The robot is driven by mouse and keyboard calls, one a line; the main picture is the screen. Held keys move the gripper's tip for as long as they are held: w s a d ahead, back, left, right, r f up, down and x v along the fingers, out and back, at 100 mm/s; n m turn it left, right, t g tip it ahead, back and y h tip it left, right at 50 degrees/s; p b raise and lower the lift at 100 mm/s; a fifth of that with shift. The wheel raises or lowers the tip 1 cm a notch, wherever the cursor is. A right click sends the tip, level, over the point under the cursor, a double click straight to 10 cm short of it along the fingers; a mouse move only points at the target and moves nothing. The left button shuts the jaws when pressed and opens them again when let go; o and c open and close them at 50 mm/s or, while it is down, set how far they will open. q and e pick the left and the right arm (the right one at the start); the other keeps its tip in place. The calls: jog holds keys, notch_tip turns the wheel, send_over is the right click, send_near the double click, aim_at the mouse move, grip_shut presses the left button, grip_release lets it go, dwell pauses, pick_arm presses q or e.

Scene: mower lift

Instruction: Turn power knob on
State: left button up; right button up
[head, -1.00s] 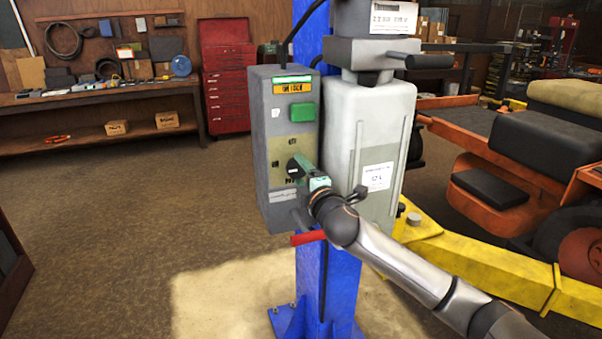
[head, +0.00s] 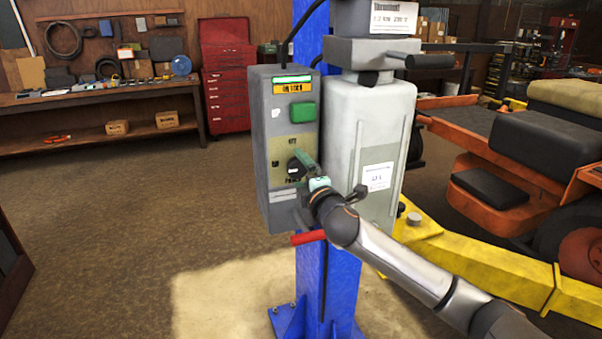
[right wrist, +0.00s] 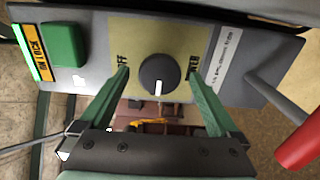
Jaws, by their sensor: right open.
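The power knob (head: 296,167) is a round black dial on the yellow plate of the grey control box (head: 263,200). In the right wrist view the knob (right wrist: 158,73) has a white mark at its lower edge. In the head view that mark faces left, towards the ON label. My right gripper (head: 303,163) is at the plate, with its arm coming from the lower right. In the right wrist view its green fingers (right wrist: 158,70) are open, one on each side of the knob, with gaps between. My left gripper is out of view.
A green button (head: 303,112) and lit strip are above the plate. A red-handled lever (head: 307,238) sticks out below the box. The blue post (head: 340,280) and white-grey housing (head: 375,120) stand close to the right. A yellow lift arm (head: 480,265) runs lower right.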

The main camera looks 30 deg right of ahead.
jog(key=b+v, duration=0.2)
jog(key=v, duration=1)
jog(key=shift+s+b, duration=0.25)
jog(key=shift+b, duration=0.1)
jog(key=shift+a, duration=0.1)
jog(key=s+a+f+m+g+y, duration=0.1)
jog(key=s+a+f+m+g, duration=0.15)
jog(key=f, duration=0.65)
jog(key=s+a+f+m+g+y, duration=0.1)
jog(key=a+f+y, duration=0.15)
jog(key=f, duration=0.65)
jog(key=s+a+f+m+g+y, duration=0.1)
jog(key=s+a+f+m+g, duration=0.15)
jog(key=f, duration=0.65)
jog(key=s+a+f+m+g+y, duration=0.2)
jog(key=s+a+f+m, duration=0.5)
jog(key=s+a+f, duration=0.4)
jog(key=s+f, duration=0.4)
jog(key=shift+a+f, duration=0.2)
jog(key=shift+s, duration=0.1)
